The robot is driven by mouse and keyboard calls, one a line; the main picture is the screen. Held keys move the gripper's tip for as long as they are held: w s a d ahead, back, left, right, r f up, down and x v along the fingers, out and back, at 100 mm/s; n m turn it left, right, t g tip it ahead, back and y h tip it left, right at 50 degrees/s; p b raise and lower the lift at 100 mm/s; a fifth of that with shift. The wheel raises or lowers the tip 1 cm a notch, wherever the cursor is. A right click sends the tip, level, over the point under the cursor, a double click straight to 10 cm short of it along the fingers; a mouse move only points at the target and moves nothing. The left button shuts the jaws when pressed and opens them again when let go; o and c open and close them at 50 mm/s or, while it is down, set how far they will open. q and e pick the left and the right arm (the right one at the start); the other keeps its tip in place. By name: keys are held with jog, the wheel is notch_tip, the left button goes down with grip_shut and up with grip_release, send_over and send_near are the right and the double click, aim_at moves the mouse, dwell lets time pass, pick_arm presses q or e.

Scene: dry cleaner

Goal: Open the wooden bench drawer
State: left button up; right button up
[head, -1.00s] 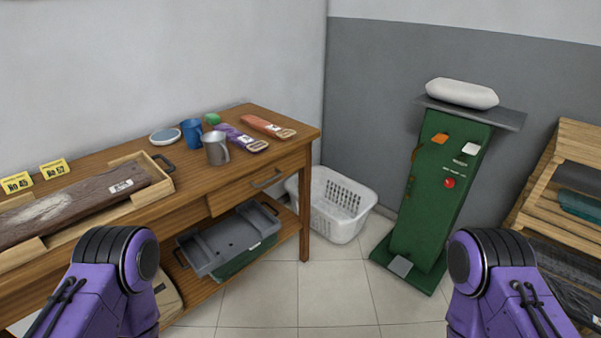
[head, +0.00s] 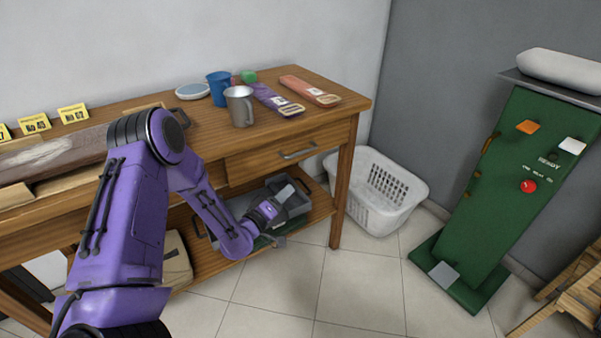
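The wooden bench (head: 205,128) runs along the wall at the left and middle. Its drawer (head: 262,168) is below the top at the right end, with a metal bar handle (head: 300,152). The drawer front looks about flush with the bench. My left gripper (head: 284,203) is below the drawer and handle, in front of the lower shelf, apart from the handle. Its fingers are small and blend with the grey tray behind, so their opening is unclear. My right gripper is out of view.
A blue cup (head: 219,88), a metal mug (head: 239,107) and purple and orange packets stand or lie on the top. A grey tray (head: 297,203) is on the lower shelf. A white basket (head: 383,205) and a green machine (head: 492,190) stand right.

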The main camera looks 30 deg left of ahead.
aim_at(298, 154)
pick_arm(q)
jog(key=w+a+r+t, duration=0.1)
jog(key=w+r, duration=0.1)
jog(key=w, duration=0.2)
jog(key=w+r, duration=0.2)
jog(key=w, duration=0.1)
jog(key=w+a+r+t+h, duration=0.1)
jog(key=w+r, duration=0.1)
jog(key=w, duration=0.2)
jog(key=shift+w+a+r+t+b, duration=0.15)
jog(key=shift+w+a+t+b, duration=0.15)
jog(key=shift+b, duration=0.1)
grip_shut()
